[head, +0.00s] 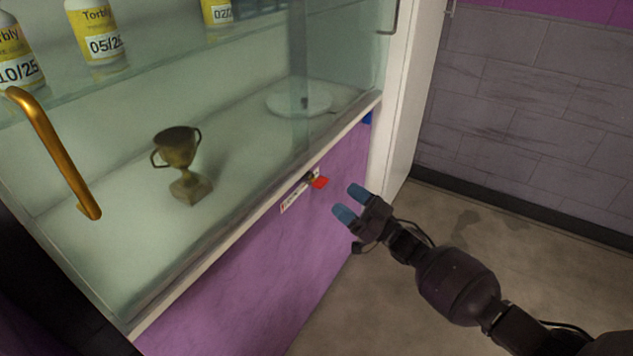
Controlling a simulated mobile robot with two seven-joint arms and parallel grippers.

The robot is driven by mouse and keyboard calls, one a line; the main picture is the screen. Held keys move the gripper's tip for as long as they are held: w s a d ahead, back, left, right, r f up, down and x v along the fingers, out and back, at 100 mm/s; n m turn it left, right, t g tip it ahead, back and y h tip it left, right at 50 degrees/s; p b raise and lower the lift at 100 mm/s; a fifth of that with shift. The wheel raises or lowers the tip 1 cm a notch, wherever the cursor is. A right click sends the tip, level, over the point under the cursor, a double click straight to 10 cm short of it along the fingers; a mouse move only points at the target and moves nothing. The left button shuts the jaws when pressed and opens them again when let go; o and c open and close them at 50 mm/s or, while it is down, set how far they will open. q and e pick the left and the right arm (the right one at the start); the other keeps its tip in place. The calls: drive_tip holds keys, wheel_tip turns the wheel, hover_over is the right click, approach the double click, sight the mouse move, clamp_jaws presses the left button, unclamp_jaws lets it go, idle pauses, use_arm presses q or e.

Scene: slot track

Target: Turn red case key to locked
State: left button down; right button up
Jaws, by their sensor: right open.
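The red case key (320,182) sticks out of a small lock on the front edge of the glass display case (235,244). A small white label (294,199) with a red mark sits just left of the key; its writing is too small to read. My right gripper (351,203), with blue fingertips, is open and empty, a little to the right of and below the key, apart from it. Whether the key stands at locked or unlocked cannot be told. My left gripper is not in view.
Behind the glass stand a bronze trophy cup (180,165), a round white stand (299,101) and yellow-labelled bottles (97,32) on a shelf. A gold handle (55,150) juts out at the left. The purple panel (250,300) lies below; floor (440,240) is open at right.

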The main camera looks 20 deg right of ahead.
sight(322, 182)
drive_tip(key=x, duration=0.7)
drive_tip(key=shift+w+a+b, duration=0.2)
drive_tip(key=shift+w+b, duration=0.05)
drive_tip(key=shift+b, duration=0.1)
drive_tip(key=shift+w, duration=0.1)
drive_tip(key=c, duration=0.9)
